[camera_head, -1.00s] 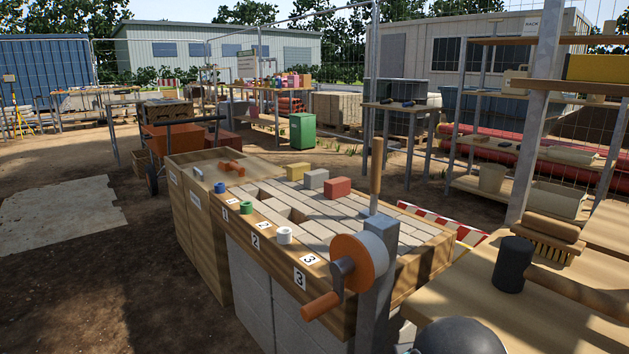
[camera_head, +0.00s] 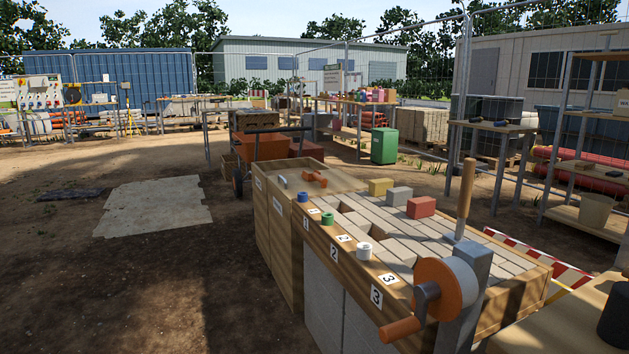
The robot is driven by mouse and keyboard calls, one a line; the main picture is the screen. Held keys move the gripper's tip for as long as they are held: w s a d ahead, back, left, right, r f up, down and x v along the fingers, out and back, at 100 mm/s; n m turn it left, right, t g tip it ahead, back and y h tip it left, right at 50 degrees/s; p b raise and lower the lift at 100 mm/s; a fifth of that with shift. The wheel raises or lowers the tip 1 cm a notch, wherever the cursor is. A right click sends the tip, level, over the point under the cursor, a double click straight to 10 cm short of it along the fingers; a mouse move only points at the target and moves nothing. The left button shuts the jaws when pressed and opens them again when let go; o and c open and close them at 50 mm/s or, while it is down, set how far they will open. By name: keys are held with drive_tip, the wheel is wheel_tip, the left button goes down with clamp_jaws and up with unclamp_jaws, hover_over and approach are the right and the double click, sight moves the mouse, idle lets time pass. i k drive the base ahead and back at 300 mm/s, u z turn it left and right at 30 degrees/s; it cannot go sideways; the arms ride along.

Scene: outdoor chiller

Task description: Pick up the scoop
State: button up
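I cannot make out a scoop for certain in this view. An upright wooden handle (camera_head: 466,192) stands behind the orange-and-white crank reel (camera_head: 446,290) at the near end of the paved workbench (camera_head: 317,232); what it belongs to is partly hidden. A small orange item (camera_head: 315,179) lies on the wooden box top at the bench's far end, too small to identify. My gripper is not in view.
Yellow, grey and red blocks (camera_head: 421,207) sit on the bench's paving. Blue, green and white rings (camera_head: 364,250) line its numbered edge. An orange cart (camera_head: 268,147) stands behind. Striped barrier (camera_head: 540,262) lies right of the bench. Open dirt (camera_head: 150,270) is free at left.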

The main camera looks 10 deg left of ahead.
sight(316, 176)
drive_tip(key=u, duration=0.05)
drive_tip(key=k, duration=0.5)
drive_tip(key=u, duration=1)
drive_tip(key=i, duration=1.65)
drive_tip(key=u, duration=0.5)
drive_tip(key=i, duration=1.7)
drive_tip(key=z, duration=1.15)
drive_tip(key=i, duration=0.9)
drive_tip(key=z, duration=1.05)
